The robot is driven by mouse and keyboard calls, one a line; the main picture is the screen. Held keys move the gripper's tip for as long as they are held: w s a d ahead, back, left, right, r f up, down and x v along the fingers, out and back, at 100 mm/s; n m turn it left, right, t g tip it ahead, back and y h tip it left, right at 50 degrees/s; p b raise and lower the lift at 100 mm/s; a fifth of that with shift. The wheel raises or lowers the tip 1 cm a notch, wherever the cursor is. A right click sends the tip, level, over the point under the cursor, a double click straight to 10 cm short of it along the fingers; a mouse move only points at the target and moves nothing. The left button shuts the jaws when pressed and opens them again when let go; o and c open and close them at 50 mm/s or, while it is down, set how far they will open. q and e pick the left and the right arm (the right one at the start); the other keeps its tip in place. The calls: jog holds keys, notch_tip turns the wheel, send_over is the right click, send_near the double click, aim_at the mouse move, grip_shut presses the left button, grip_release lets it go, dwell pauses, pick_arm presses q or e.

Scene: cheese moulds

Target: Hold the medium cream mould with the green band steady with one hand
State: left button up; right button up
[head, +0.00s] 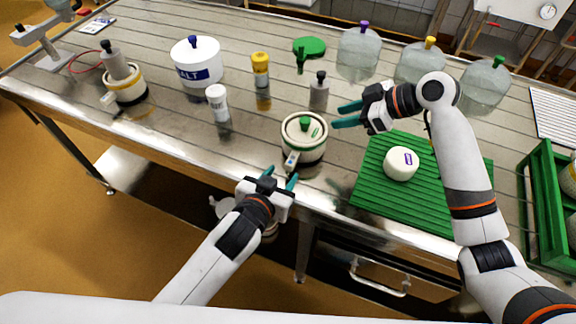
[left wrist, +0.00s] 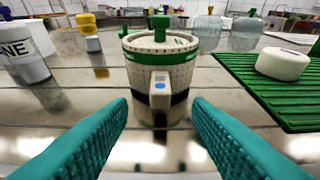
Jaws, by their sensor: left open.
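The medium cream mould with the green band (head: 303,147) stands upright on the steel table in the middle of the head view. It has a green knob on top and a pale handle-like part on its front. In the left wrist view the mould (left wrist: 160,72) is straight ahead, beyond the fingertips. My left gripper (head: 280,176) is open and empty in front of the mould, with its teal fingers (left wrist: 160,120) apart and not touching it. My right gripper (head: 340,115) is at the mould's far right with its teal fingers apart; nothing shows between them.
A green ribbed mat (head: 372,190) bearing a white cheese (head: 401,163) lies right of the mould. A green crate (head: 536,200) stands far right. The table's front edge is near my left gripper.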

aim_at(289, 168)
pick_arm(q)
jog(key=x, duration=0.6)
jog(key=shift+w+d, duration=0.1)
jog(key=shift+w, duration=0.1)
